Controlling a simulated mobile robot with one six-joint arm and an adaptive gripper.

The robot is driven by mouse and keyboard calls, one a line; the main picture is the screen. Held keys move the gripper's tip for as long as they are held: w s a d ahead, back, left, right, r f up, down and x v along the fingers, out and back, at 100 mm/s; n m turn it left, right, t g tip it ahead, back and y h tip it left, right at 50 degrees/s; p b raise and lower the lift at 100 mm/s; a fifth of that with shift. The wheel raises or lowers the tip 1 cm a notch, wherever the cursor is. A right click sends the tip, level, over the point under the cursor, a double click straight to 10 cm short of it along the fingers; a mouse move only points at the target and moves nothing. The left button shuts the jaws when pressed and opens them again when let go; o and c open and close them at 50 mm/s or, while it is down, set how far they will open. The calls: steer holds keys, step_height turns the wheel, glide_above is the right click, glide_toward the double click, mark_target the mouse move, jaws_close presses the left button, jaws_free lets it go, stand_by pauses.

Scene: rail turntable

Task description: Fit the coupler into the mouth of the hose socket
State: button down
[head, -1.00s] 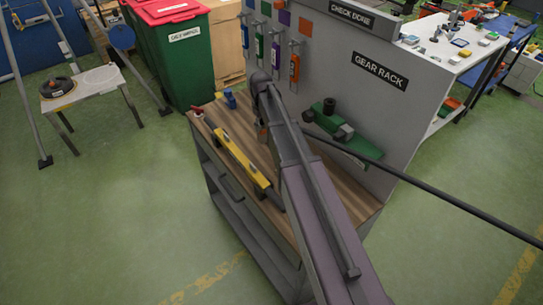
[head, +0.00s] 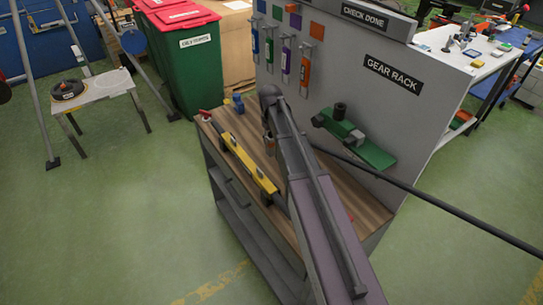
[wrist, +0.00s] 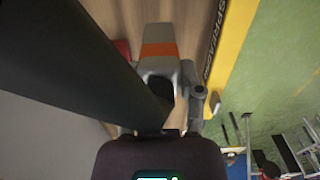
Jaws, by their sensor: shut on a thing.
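My gripper (head: 268,135) is above the far half of the wooden bench top in the head view. It is shut on a grey piece with an orange band (wrist: 158,50), which I take to be the coupler. In the head view only a small orange-brown part of it shows under my gripper. In the wrist view a wide dark shape covers the left side and hides one finger. I cannot pick out the hose socket for sure; a red-topped fitting (head: 205,115) and a small blue piece (head: 238,103) stand at the bench's far end, apart from the gripper.
A yellow spreader bar (head: 247,162) lies along the bench's left edge. A grey gear rack panel (head: 400,100) rises on the right, with coloured hanging tools (head: 305,68) and a green tool with a black knob (head: 352,136). Green bins (head: 195,70) stand behind.

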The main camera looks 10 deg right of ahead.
mark_target(271, 151)
steer(key=shift+f+b, duration=1.25)
steer(key=shift+f, duration=0.45)
steer(key=shift+f+b, duration=1.85)
steer(key=shift+b, duration=0.05)
steer(key=shift+f, duration=0.1)
steer(key=shift+c, duration=1.3)
jaws_free()
step_height(271, 151, up, 12)
steer(key=p, duration=1.2)
